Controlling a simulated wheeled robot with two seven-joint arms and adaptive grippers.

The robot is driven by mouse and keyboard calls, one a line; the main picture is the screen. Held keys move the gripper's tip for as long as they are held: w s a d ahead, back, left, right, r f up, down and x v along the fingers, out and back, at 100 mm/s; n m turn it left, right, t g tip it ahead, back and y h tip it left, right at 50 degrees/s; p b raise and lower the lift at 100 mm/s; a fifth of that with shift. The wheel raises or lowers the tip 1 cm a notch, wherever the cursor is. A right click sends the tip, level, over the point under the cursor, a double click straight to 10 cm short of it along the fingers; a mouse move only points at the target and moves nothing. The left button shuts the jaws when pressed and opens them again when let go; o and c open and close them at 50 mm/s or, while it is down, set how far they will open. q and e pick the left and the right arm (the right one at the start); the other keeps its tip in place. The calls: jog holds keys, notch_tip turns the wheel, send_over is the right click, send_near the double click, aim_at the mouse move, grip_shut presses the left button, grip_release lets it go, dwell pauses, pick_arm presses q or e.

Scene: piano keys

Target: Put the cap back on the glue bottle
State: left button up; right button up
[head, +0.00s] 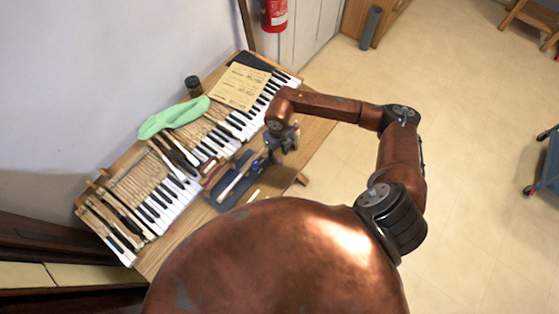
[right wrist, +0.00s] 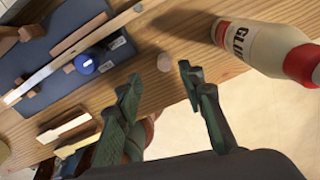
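The cream glue bottle (right wrist: 262,48), lettered GLUE with red bands, is at the right of the right wrist view. Its red upper end (right wrist: 302,65) is cut off by the frame edge, so I cannot tell whether it is capped. My right gripper (right wrist: 158,82) is open and empty, its fingers pointing down at the table to the left of the bottle. A small pale round piece (right wrist: 165,62) lies on the wood, seen between the fingertips. In the head view the right gripper (head: 283,142) is over the table's right edge. My left gripper is not in view.
A dark blue tray (right wrist: 40,75) holds a wooden stick and a round blue-topped item (right wrist: 86,64). Piano keys (head: 165,205), a green cloth (head: 172,117), a dark jar (head: 193,86) and a paper sheet (head: 240,86) cover the table's far side.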

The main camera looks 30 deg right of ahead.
aim_at(280, 160)
jog(key=shift+d+f+p, duration=0.2)
jog(key=shift+f, duration=1.1)
jog(key=shift+d+f+p, duration=0.15)
jog(key=shift+f, duration=1.15)
jog(key=c, duration=0.8)
